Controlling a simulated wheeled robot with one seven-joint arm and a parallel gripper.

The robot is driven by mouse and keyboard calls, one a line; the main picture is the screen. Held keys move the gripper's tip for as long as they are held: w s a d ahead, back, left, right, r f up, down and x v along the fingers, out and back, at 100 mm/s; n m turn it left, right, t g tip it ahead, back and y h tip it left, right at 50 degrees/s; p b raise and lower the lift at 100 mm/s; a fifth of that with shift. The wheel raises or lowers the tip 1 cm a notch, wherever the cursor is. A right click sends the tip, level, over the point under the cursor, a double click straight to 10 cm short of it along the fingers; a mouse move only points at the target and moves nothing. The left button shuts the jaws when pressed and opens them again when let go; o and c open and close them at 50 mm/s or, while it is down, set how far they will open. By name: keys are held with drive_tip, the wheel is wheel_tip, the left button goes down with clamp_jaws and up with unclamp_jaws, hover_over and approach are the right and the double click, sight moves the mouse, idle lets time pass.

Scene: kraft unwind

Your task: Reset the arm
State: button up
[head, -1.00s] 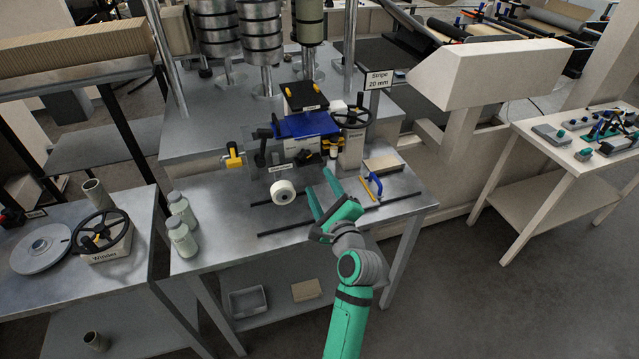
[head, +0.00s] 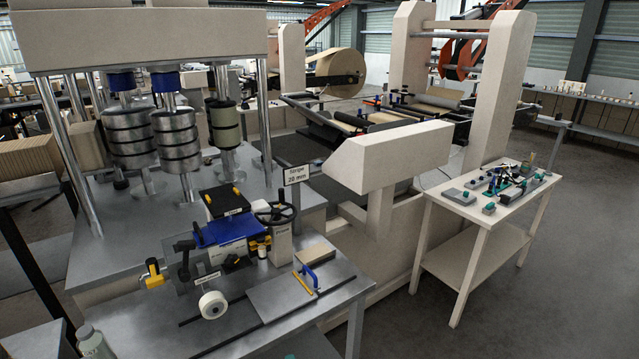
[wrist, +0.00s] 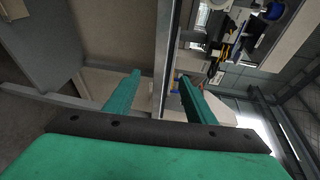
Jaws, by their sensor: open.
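My gripper (wrist: 160,76) shows in the wrist view. Its two green fingers are spread apart with nothing between them. In the head view the gripper is out of sight; only a small green spot, likely part of my arm, shows at the bottom edge. The steel bench (head: 340,283) carries a white roll (head: 212,305), a blue and black slitting device (head: 228,230) with a handwheel, and a blue-handled tool (head: 309,277). The wrist view is tilted, and what lies beyond the fingers is hard to make out.
A "Stripe 20 mm" sign (head: 297,175) stands behind the bench. A beige machine arm (head: 390,155) juts out right of it. A side table (head: 460,212) with small parts stands at the right. The grey floor (head: 535,290) in front of it is clear.

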drive_tip(key=s+d+f+n+h, duration=0.1)
drive_tip(key=s+d+n, duration=0.15)
drive_tip(key=s, duration=0.65)
drive_tip(key=s+d+f+n+h, duration=0.2)
drive_tip(key=s+n, duration=0.2)
drive_tip(key=s, duration=0.4)
drive_tip(key=s+d+f+n+h, duration=0.1)
drive_tip(key=s+d+n, duration=0.2)
drive_tip(key=s, duration=0.6)
drive_tip(key=s+a+r+n, duration=0.1)
drive_tip(key=s+r+n, duration=0.3)
drive_tip(key=s, duration=0.5)
drive_tip(key=shift+s+r+n+h, duration=0.25)
drive_tip(key=shift+s+n+h, duration=0.15)
drive_tip(key=shift+n, duration=0.35)
